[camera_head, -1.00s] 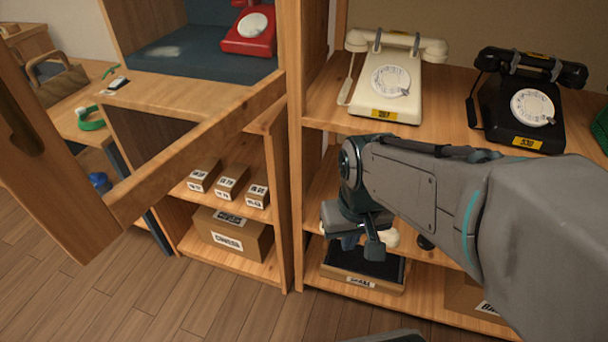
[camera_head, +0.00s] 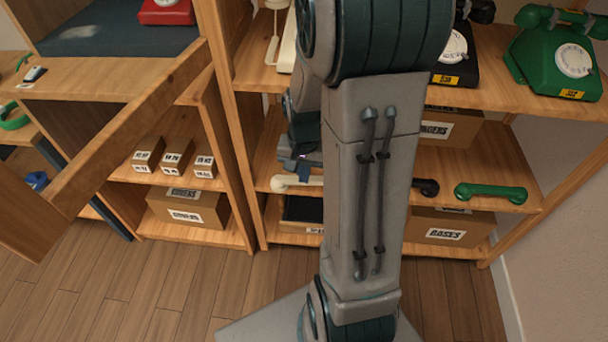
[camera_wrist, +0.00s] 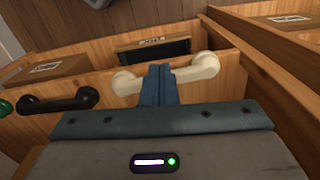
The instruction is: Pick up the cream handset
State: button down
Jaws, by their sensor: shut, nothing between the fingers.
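The cream handset (camera_head: 284,183) lies on the middle shelf in the head view, its right part hidden behind my arm. In the wrist view the cream handset (camera_wrist: 198,68) shows its two rounded ends, with its middle hidden behind my fingers. My gripper (camera_wrist: 158,70) is shut and empty, its blue fingers pressed together in front of the handset's middle. I cannot tell whether they touch it. In the head view my gripper (camera_head: 302,160) is just above the handset, partly hidden by my arm.
A black handset (camera_head: 426,187) and a green handset (camera_head: 490,192) lie on the same shelf to the right. A black phone (camera_head: 457,70) and a green phone (camera_head: 555,65) stand on the shelf above. A wooden upright (camera_head: 230,130) bounds the shelf at the left.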

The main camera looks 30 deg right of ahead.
jog(key=b, duration=0.4)
send_over(306, 189)
jog(key=s+a, duration=0.3)
jog(key=s, duration=0.2)
notch_tip(306, 189, down, 10)
jog(key=shift+w+d+f+b, duration=0.1)
jog(key=shift+w+d+b, duration=0.6)
jog(key=shift+w, duration=0.25)
jog(key=shift+w+d, duration=0.4)
jog(key=shift+w, duration=0.05)
jog(key=shift+w+d+r+p, duration=0.2)
jog(key=shift+w+d+p, duration=0.2)
jog(key=shift+w+d, duration=0.25)
jog(key=shift+w+r, duration=0.1)
jog(key=shift+r, duration=0.1)
